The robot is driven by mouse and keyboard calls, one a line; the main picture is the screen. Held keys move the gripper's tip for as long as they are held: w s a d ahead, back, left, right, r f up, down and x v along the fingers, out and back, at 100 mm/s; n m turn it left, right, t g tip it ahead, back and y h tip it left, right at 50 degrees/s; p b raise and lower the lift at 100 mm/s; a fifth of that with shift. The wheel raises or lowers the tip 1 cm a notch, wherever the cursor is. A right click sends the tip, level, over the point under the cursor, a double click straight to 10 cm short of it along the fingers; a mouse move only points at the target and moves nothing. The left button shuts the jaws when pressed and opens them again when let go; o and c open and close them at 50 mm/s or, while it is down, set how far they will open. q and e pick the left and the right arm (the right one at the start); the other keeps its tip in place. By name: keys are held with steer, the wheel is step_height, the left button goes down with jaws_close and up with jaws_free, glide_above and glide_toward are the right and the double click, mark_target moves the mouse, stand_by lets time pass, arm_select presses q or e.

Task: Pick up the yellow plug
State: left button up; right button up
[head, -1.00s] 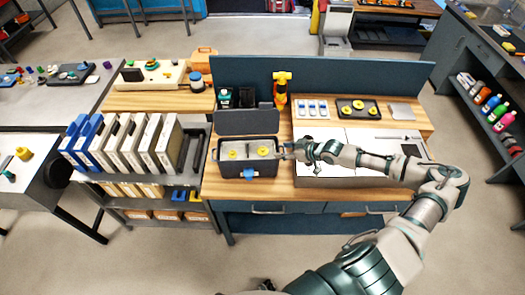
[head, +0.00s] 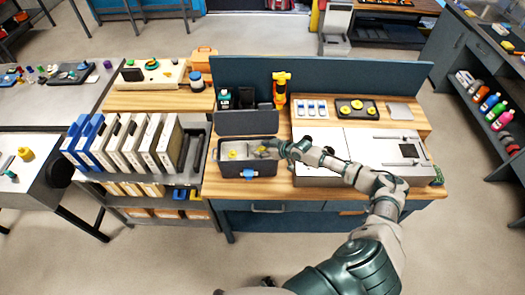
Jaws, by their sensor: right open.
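A dark grey open box (head: 248,170) with a raised lid and a blue latch sits on the wooden bench. A yellow plug (head: 233,154) shows in its left half. My right gripper (head: 268,148) reaches over the box's right wall from the right, with its fingers over the right half of the box. It is open. The fingers hide most of what lies there, so I cannot tell if they touch anything. My left gripper is not in view.
A black tray (head: 372,104) with several round yellow parts stands behind the white-topped work surface (head: 362,145). The box's raised lid (head: 247,122) stands behind my gripper. A yellow-orange tool (head: 280,88) stands behind the box. A rack of upright binders (head: 130,140) stands left of it.

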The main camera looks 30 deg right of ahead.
steer(key=shift+s+d, duration=0.1)
steer(key=c, duration=0.4)
